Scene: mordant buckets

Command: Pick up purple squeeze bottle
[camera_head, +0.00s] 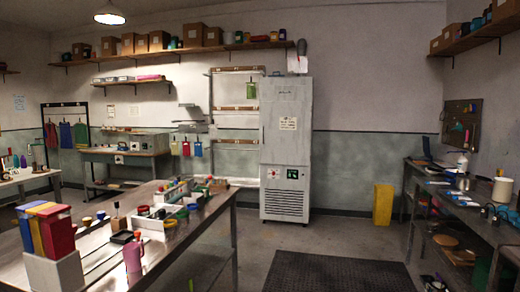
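A mauve-purple squeeze bottle (132,258) with a reddish tip stands upright near the front edge of the metal worktable (205,212) at the left. Its whole front side shows and nothing is in front of it. Neither of my grippers is in the picture, and no arm shows near the bottle.
A white box with blue, yellow and red upright items (60,272) stands left of the bottle. White trays (152,222) with small tools lie behind it. A dark floor mat (335,272) covers open floor to the right. A grey cabinet (286,150) stands at the back.

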